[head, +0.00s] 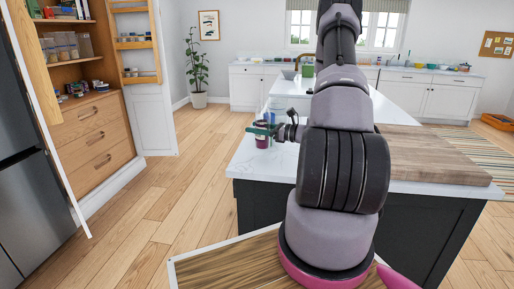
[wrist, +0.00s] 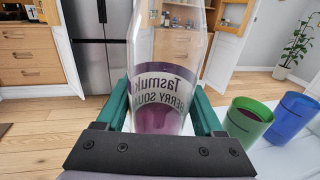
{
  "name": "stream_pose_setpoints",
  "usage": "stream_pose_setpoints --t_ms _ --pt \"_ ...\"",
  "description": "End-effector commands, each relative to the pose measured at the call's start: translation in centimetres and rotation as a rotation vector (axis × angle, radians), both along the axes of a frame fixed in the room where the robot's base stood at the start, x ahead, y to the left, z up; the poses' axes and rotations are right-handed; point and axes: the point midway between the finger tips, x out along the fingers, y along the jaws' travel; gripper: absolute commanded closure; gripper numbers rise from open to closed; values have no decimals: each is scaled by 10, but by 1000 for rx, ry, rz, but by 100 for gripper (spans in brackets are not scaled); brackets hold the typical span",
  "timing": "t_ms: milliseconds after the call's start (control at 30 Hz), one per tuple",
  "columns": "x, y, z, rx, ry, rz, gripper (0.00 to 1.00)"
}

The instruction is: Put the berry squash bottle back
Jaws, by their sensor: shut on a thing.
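The berry squash bottle (wrist: 165,75) is clear, with purple liquid low inside and a label reading "Tasmuk" and "BERRY SQU". In the wrist view it stands between the teal fingers of my gripper (wrist: 163,105), which is shut on it. In the head view my gripper (head: 265,129) is at the left edge of the white island counter, with the purple bottle (head: 262,141) in it. Whether the bottle touches the counter is unclear. The tall wooden cabinet (head: 88,88) at left stands open. Its door (head: 153,122) carries wooden racks (head: 136,45) with small jars.
A green cup (wrist: 248,122) and a blue cup (wrist: 291,118) stand close right of the bottle in the wrist view. The island (head: 400,187) blocks the front right. A grey fridge (head: 35,175) is at left. The wooden floor (head: 175,215) between is clear.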

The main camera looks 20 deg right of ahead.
Motion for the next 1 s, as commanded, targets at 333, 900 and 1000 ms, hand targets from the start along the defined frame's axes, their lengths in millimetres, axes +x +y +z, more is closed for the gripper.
stream_pose_setpoints --t_ms 333,900,1000 --pt "0 0 -41 1 1 0 100" --pt "0 0 -60 -1 -2 0 27" --pt "0 0 -60 -1 -2 0 1"
